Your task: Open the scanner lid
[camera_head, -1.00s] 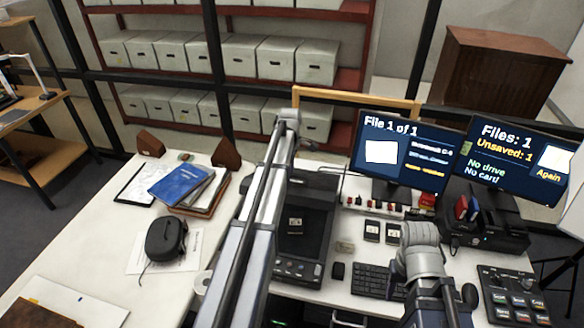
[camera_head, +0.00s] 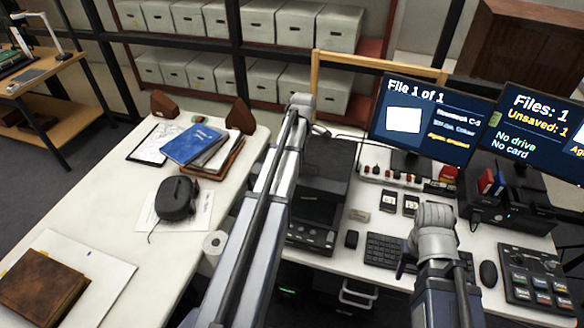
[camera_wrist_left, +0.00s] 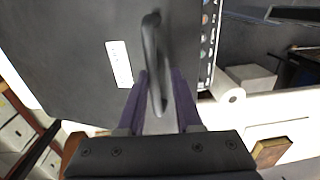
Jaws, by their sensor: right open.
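The dark scanner (camera_head: 312,237) stands on the desk just right of my left arm. A grey-black panel (camera_head: 325,160), apparently its lid, rises behind the dark bed area; its exact angle is hard to judge. In the left wrist view the lid (camera_wrist_left: 70,60) is a broad dark plate with a white label. My left gripper (camera_wrist_left: 160,80) has its purple fingers on either side of the black loop handle (camera_wrist_left: 150,40); whether they press on it is unclear. The fingers are hidden in the head view. My right gripper (camera_head: 436,264) is open and empty above the keyboard.
The keyboard (camera_head: 385,250), mouse (camera_head: 488,273) and button panel (camera_head: 535,280) lie right. A paper roll (camera_head: 215,242) sits beside my left arm.

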